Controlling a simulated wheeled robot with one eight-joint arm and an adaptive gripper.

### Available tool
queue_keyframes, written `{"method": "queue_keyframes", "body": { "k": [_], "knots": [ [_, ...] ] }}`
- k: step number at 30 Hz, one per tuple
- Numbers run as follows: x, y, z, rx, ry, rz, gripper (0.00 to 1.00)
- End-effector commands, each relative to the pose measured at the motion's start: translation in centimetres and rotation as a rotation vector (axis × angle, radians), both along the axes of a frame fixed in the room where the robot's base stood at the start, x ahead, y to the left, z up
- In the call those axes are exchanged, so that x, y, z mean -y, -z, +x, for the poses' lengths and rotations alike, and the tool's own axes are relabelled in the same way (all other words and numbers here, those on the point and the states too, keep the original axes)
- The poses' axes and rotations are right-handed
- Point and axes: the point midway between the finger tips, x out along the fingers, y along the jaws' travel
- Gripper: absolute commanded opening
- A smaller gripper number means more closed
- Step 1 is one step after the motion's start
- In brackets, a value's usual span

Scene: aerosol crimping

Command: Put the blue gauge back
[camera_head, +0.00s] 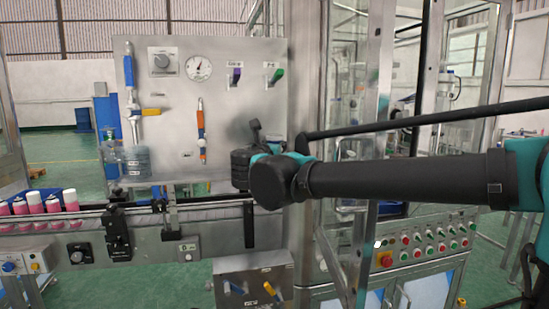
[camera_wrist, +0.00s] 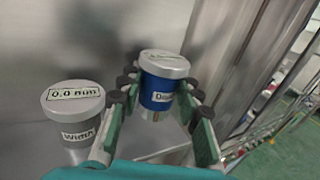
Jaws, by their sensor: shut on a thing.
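The blue gauge (camera_wrist: 157,88) is a short upright cylinder with a silver cap and a partly hidden label starting "De". In the wrist view it stands between the two fingers of my gripper (camera_wrist: 158,98), which is shut on it. A silver foot shows below its blue body; I cannot tell whether it touches the surface under it. A grey gauge (camera_wrist: 75,120) labelled "Width", with "0.0 mm" on its cap, stands to the left, apart from my fingers. In the head view my gripper (camera_head: 246,155) is at the right part of the steel panel, and the blue gauge is hidden.
The steel panel (camera_head: 215,110) carries a dial, a knob, and purple and green handles. A conveyor (camera_head: 60,217) with pink cans runs at the left. A glass-framed cabinet with a button console (camera_head: 425,245) stands at the right, close to my arm.

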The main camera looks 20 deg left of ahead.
Motion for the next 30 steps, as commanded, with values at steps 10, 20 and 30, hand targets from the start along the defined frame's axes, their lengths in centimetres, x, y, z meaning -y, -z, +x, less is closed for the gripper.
{"method": "queue_keyframes", "body": {
  "k": [10, 20, 30],
  "knots": [
    [0.1, 3.5, 0.4, 0.000, 0.001, -0.001, 0.00],
    [0.1, 3.8, 0.3, -0.001, 0.000, 0.000, 0.35],
    [0.1, 3.7, 0.3, -0.001, 0.000, 0.000, 0.55]
  ]
}}
